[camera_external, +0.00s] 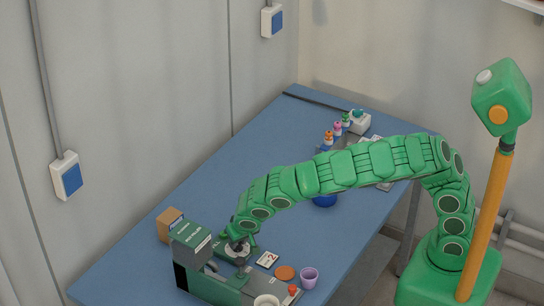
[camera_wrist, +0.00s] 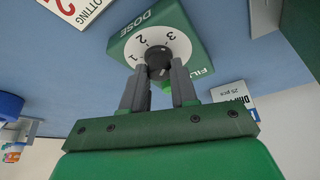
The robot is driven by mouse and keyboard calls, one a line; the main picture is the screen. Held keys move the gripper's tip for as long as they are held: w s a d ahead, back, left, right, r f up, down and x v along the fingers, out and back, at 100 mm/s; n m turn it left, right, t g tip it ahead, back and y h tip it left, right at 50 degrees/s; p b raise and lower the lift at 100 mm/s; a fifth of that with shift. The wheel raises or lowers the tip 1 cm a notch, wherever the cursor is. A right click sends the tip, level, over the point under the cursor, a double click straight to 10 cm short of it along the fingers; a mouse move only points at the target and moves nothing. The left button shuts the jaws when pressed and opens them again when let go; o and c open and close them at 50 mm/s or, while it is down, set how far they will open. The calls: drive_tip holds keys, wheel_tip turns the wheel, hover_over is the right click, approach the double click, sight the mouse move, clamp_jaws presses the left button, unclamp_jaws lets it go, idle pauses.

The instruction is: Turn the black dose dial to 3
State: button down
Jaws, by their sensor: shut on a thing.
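The black dose dial (camera_wrist: 159,62) stands at the centre of a white scale disc (camera_wrist: 172,48) marked 1, 2 and 3, on a green block (camera_wrist: 200,30) lettered DOSE. My gripper (camera_wrist: 160,76) is shut on the dial, with one grey finger on each side of it. I cannot tell clearly which number the dial points to. In the external view my gripper (camera_external: 238,240) reaches down to the white disc (camera_external: 237,252) beside the green and dark machine (camera_external: 192,250); the dial itself is mostly hidden there.
A cardboard box (camera_external: 170,224) stands behind the machine. Small bottles (camera_external: 337,128) stand farther back. The blue table's (camera_external: 230,185) middle is mostly clear.

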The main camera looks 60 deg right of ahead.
drive_tip(key=c, duration=0.9)
unclamp_jaws()
drive_tip(key=shift+r, duration=0.1)
drive_tip(key=shift+v, duration=3.8)
